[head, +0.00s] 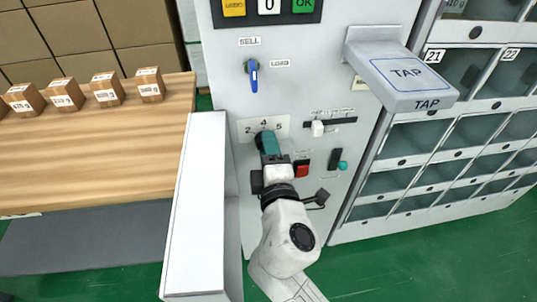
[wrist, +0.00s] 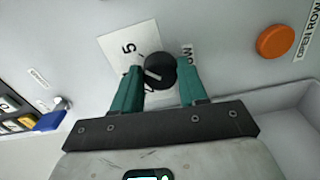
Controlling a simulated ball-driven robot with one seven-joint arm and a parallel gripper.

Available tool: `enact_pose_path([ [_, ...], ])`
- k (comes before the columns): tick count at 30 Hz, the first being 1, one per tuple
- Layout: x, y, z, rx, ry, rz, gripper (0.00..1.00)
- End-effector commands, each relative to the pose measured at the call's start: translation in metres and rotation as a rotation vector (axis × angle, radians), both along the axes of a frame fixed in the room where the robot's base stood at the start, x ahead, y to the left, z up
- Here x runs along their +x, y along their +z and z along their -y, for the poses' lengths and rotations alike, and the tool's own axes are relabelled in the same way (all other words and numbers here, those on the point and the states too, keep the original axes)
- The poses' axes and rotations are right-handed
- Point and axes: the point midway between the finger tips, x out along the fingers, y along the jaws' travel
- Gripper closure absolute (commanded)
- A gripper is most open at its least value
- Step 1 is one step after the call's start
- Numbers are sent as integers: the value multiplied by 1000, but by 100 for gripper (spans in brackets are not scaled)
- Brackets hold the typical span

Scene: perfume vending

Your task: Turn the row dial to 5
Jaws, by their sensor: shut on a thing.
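The row dial (wrist: 159,68) is a round black knob with a short white mark, on a white number plate (wrist: 118,42) in the wrist view. The mark is on its lower left part; I cannot tell which number it points to. A printed 5 shows up and left of the knob. My gripper (wrist: 160,84) has its two teal fingers shut on the dial, one on each side. In the head view my gripper (head: 267,142) reaches the number plate (head: 281,124), where 2, 4 and 5 show.
On the panel, a blue SELL/LOAD switch (head: 252,76) is above the plate. A TAP shelf (head: 405,75) juts out upper right. A white ledge (head: 195,210) stands left of my arm.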

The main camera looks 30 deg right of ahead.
Motion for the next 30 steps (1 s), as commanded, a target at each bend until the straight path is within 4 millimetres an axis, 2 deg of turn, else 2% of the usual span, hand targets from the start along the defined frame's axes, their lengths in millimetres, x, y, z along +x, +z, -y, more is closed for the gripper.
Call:
enact_pose_path([
  [9,0,-3,1,87,-3,24,88],
  [23,0,-3,1,98,-3,26,88],
  [24,0,-3,1,98,-3,26,55],
  [30,0,-2,1,96,-2,28,36],
])
